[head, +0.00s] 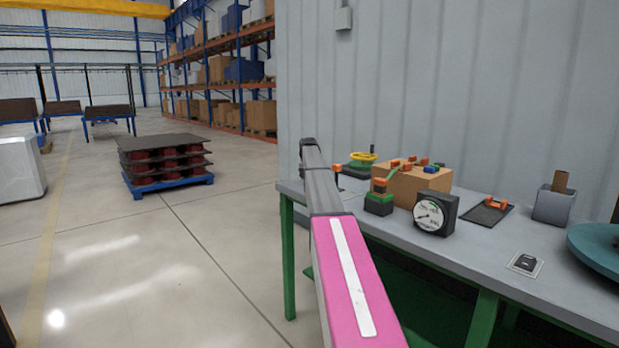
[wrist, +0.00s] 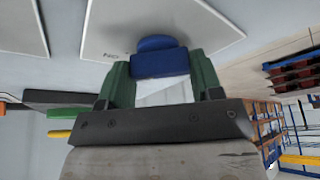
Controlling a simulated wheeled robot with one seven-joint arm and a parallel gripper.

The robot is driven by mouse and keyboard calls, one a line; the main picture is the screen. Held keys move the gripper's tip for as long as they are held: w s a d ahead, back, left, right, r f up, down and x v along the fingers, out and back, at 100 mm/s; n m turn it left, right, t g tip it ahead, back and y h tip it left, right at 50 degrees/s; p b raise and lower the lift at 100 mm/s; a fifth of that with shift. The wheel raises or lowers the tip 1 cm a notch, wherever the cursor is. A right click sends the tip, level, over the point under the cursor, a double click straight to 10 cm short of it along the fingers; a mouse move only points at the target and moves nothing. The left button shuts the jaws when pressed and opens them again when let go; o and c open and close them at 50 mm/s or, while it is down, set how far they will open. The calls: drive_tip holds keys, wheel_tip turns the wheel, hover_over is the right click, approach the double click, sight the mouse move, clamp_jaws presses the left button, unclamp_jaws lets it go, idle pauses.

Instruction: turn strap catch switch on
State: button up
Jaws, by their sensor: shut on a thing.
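In the wrist view, a blue switch knob (wrist: 160,56) stands out from a pale panel (wrist: 110,30) with small, partly hidden lettering. My gripper (wrist: 162,72) has its green fingers on either side of the blue knob and is shut on it. The dark palm bar of my gripper crosses the lower part of that view. In the head view, my grey and pink arm reaches up beside the bench's left end. The fingers and the knob do not show there. The switch's on or off position cannot be read.
The grey bench (head: 470,245) carries a cardboard-coloured box (head: 405,187) with coloured buttons, a round gauge (head: 434,214), a dark tray (head: 488,213) and a grey holder (head: 553,204). A corrugated wall (head: 450,80) stands behind. A loaded blue pallet (head: 168,185) stands on the open floor.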

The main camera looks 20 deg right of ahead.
drive_tip(key=o, duration=0.9)
drive_tip(key=shift+r, duration=0.1)
drive_tip(key=v, duration=1)
drive_tip(key=shift+s+r, duration=0.15)
drive_tip(key=shift+r, duration=0.15)
